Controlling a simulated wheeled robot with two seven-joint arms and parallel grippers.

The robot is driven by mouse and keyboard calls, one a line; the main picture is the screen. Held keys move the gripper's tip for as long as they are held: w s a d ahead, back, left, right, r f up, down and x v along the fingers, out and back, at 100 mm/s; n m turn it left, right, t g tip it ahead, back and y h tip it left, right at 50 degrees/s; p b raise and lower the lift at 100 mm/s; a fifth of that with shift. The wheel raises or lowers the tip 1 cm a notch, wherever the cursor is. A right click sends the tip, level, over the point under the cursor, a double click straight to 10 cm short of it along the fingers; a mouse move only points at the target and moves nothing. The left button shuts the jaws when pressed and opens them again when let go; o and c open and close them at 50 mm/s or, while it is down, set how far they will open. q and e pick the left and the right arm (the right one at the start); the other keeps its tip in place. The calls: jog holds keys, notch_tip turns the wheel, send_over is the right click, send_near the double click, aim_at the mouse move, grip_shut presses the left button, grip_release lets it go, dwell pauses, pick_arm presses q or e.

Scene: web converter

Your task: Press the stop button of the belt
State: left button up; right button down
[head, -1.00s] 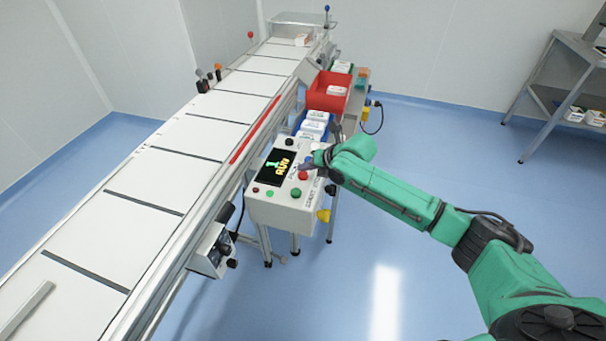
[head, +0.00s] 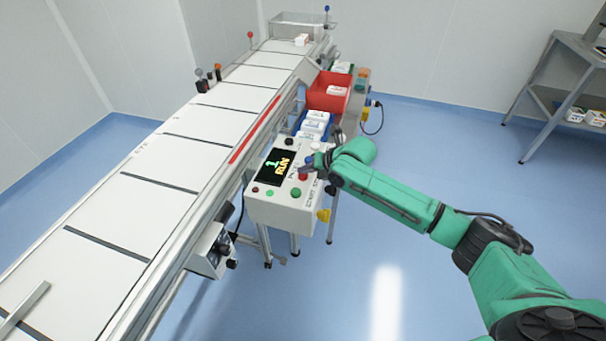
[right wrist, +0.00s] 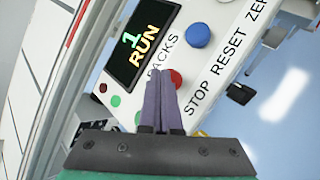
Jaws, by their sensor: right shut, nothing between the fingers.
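The belt's control box (head: 285,208) has a display (head: 277,167) reading "1 RUN". A red button (head: 303,177) sits on its sloped face; in the right wrist view the red button (right wrist: 176,78) lies beside the word STOP. A blue button (right wrist: 197,35) is next to RESET. My right gripper (head: 307,164) is shut and empty over the panel. Its fingertips (right wrist: 158,74) appear just left of the red button in the wrist view, partly covering its edge; whether they touch it I cannot tell. My left gripper is out of view.
The slatted belt (head: 209,122) runs along the box's left side, with a small carton (head: 301,40) at its far end. A red bin (head: 329,92) and a blue bin (head: 313,126) with packs stand behind the box. Open floor lies to the right.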

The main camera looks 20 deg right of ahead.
aim_at(305, 176)
jog(key=shift+f, duration=0.4)
dwell(0.3)
jog(key=shift+r+p, duration=0.7)
jog(key=shift+r, duration=0.4)
notch_tip(305, 176, up, 5)
jog(key=p, duration=0.4)
jog(key=shift+r, duration=0.1)
